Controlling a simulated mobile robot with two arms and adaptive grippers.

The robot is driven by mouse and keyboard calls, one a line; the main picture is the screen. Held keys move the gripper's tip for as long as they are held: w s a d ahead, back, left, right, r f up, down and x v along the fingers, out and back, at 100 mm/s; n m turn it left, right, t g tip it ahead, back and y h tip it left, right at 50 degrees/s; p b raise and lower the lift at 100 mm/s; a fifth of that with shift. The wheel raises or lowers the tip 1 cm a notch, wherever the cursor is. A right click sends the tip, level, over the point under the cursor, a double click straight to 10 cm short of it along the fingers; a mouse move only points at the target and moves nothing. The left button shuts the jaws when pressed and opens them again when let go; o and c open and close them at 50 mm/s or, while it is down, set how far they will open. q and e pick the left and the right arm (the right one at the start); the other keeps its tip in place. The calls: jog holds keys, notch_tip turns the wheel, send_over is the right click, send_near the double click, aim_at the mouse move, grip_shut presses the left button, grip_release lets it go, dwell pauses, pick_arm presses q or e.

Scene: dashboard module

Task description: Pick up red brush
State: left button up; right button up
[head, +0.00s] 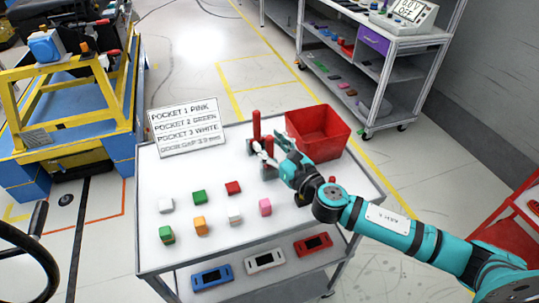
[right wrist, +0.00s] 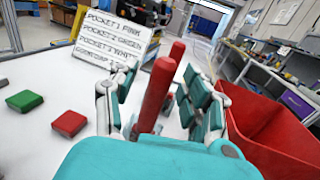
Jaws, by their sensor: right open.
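Two upright red handles stand on the white cart top. The nearer red handle (right wrist: 157,95), likely the red brush, rises between the open fingers of my right gripper (right wrist: 152,100) in the right wrist view, with no clear sign of contact. The other red handle (right wrist: 177,52) stands just behind it. In the head view one red handle (head: 256,124) shows clear of the gripper. The second (head: 269,146) is partly covered by my right gripper (head: 273,149). Bristles cannot be made out. My left gripper is not in view.
A red bin (head: 318,130) stands close to the right gripper; it also shows in the right wrist view (right wrist: 262,130). A pocket sign (head: 187,128) stands at the back left. Several coloured blocks lie on the left of the cart top (head: 165,262). A shelf (head: 400,75) stands behind.

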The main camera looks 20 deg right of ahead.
jog(key=shift+w+a, duration=0.15)
jog(key=shift+w, duration=0.2)
jog(key=shift+c, duration=0.4)
grip_shut()
